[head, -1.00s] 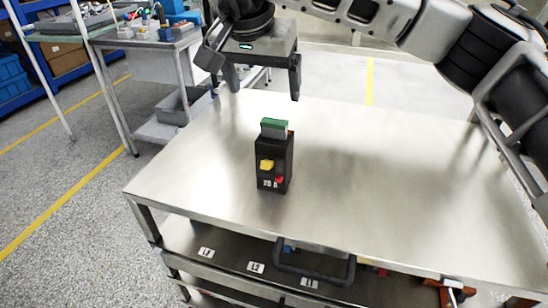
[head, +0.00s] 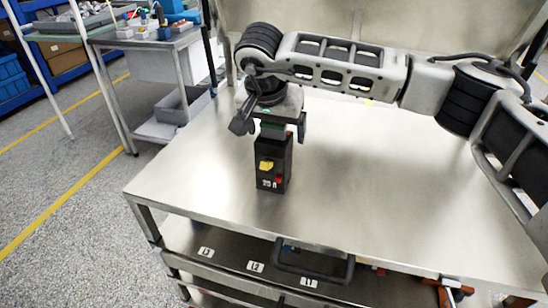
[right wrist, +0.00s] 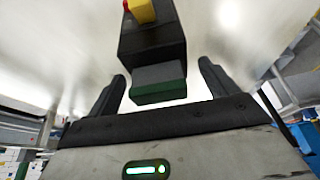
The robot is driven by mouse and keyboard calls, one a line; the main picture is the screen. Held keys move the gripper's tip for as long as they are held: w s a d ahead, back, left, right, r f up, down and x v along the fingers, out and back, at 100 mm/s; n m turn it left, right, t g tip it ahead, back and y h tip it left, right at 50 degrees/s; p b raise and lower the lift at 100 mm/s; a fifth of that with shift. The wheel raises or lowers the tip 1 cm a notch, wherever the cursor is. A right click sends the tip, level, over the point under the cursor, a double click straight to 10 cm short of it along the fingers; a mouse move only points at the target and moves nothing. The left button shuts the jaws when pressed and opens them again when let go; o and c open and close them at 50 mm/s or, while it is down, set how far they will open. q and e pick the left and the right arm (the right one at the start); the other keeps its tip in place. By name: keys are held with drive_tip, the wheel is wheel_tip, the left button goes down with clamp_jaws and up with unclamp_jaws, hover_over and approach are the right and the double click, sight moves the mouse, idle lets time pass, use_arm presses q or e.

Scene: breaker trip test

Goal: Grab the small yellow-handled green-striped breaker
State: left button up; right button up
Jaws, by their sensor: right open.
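The breaker (head: 273,163) stands upright on the metal table. It is a small black block with a yellow handle (head: 266,165), a red button and a green band at its top. My right gripper (head: 272,128) is above it, pointing down, with a finger on either side of the green top. In the right wrist view the breaker (right wrist: 152,45) shows its green end (right wrist: 158,92) between the two open fingers (right wrist: 162,88), with gaps on both sides. The gripper does not hold it. My left gripper is not in view.
The metal tabletop (head: 400,190) is otherwise clear around the breaker. Below its front edge are a shelf with labels (head: 255,267) and a dark handle (head: 314,268). A side bench (head: 150,45) with small items stands at the back left.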

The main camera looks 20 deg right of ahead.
drive_tip(key=shift+c, duration=0.3)
drive_tip(key=c, duration=1.5)
drive_tip(key=shift+r, duration=0.1)
clamp_jaws()
